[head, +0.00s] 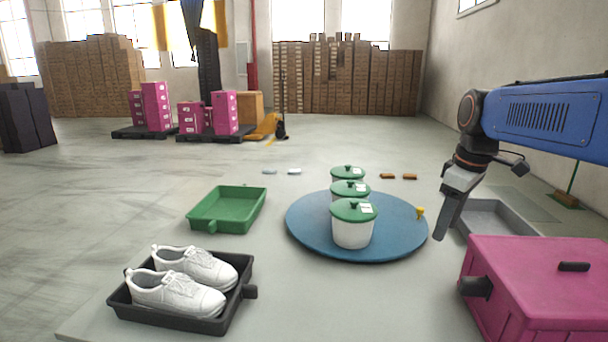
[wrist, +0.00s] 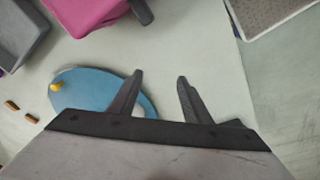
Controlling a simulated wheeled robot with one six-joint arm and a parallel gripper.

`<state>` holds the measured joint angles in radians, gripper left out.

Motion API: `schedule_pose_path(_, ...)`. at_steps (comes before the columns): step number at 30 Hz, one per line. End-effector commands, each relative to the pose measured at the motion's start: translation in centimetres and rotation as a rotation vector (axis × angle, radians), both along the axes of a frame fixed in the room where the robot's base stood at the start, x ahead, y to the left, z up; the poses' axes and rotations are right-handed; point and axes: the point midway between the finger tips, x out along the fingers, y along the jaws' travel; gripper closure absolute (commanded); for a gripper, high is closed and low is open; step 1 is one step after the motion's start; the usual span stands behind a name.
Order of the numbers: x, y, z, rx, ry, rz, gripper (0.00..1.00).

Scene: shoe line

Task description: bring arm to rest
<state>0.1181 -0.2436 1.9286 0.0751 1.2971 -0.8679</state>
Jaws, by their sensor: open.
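My gripper (wrist: 160,82) is open and empty in the wrist view, its two dark fingers well apart. In the head view my gripper (head: 440,236) hangs at the right, pointing down, beside the right edge of the blue round board (head: 300,226). My blue arm comes in from the right edge. Nothing shows between the fingers. The blue board also shows in the wrist view (wrist: 85,88), partly behind the left finger.
Three white pots (head: 352,233) with green lids stand on the board. A pink box (head: 540,262) and grey tray (head: 500,212) are at right. A green tray (head: 228,228) is at left; white shoes (head: 178,294) sit in a black tray (head: 190,326). The table between is clear.

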Motion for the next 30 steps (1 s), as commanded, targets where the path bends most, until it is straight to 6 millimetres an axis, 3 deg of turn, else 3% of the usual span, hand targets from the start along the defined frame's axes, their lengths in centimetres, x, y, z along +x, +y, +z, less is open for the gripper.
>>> schedule_pose_path(1,-1.6,0.4,-0.4,0.001,-0.013,-0.037,0.56)
schedule_pose_path(8,-7.9,1.8,-3.4,0.025,-0.071,-0.238,0.56)
schedule_pose_path(18,-16.6,3.0,-9.6,0.092,-0.161,-0.526,0.56)
schedule_pose_path(24,-20.1,3.3,-13.0,0.137,-0.201,-0.655,0.56)
schedule_pose_path(30,-21.4,3.4,-14.6,0.159,-0.216,-0.709,0.56)
